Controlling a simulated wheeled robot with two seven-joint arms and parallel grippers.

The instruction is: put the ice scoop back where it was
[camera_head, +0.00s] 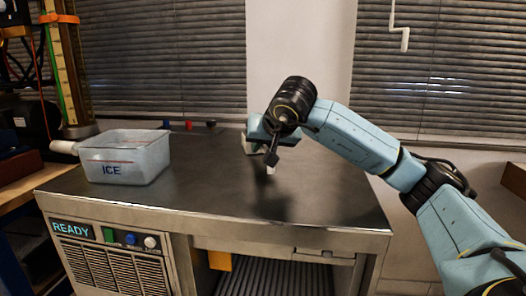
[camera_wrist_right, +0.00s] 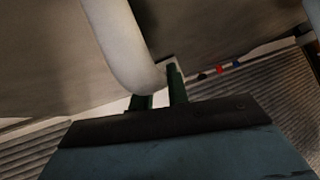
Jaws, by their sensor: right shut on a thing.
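My right gripper (camera_head: 270,160) hangs over the middle of the counter, fingers pointing down. In the right wrist view its dark green fingers (camera_wrist_right: 160,92) are shut on a white, smooth, curved piece (camera_wrist_right: 122,45). I take this to be the ice scoop; its full shape is cut off there. In the head view only a small white bit (camera_head: 270,170) shows below the fingers, with the rest hidden. A translucent bin marked ICE (camera_head: 126,172) stands at the left of the counter, apart from the gripper. My left gripper is not in view.
The dark counter top (camera_head: 215,190) is bare between bin and gripper. A white cylinder (camera_head: 63,147) sticks out at the bin's left. Several small coloured knobs (camera_head: 188,126) line the back edge. Window blinds (camera_head: 160,60) are behind. A panel reading READY (camera_head: 70,230) is in front.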

